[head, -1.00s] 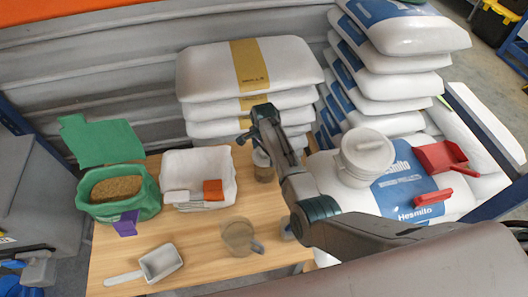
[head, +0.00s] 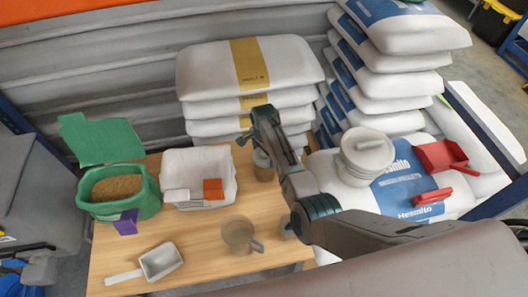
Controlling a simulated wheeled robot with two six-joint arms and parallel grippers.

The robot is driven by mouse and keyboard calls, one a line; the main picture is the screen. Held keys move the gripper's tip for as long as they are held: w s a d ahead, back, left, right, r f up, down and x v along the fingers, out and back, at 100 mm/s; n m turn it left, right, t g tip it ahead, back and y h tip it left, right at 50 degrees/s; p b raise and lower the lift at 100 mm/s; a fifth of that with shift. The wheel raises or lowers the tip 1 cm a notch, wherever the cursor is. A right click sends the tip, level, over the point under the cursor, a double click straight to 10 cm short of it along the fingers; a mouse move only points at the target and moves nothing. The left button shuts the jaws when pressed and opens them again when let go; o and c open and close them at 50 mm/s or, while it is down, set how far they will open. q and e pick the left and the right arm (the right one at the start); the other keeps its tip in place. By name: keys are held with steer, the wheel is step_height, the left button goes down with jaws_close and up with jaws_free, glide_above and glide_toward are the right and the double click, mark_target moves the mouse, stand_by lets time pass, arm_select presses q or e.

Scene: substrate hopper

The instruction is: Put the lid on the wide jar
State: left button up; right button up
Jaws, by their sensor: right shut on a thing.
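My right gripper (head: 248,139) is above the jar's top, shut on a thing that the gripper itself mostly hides. It looks like the pale lid, but I cannot tell whether this is seated on the jar or held just above it. My left gripper is not in view.
A green tub (head: 120,192) of brown grain, a white tub (head: 199,178), a scoop (head: 160,262) and a clear jug (head: 239,236) are on the table (head: 200,262). A white lidded bucket (head: 366,157) and a red scoop (head: 440,156) rest on sacks at right.

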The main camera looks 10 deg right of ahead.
steer(key=shift+f, duration=0.1)
stand_by(0.3)
steer(key=o, duration=0.9)
step_height(320, 180, up, 11)
steer(key=shift+f+b, duration=0.1)
steer(key=shift+b, duration=0.9)
steer(key=shift+s+f, duration=0.1)
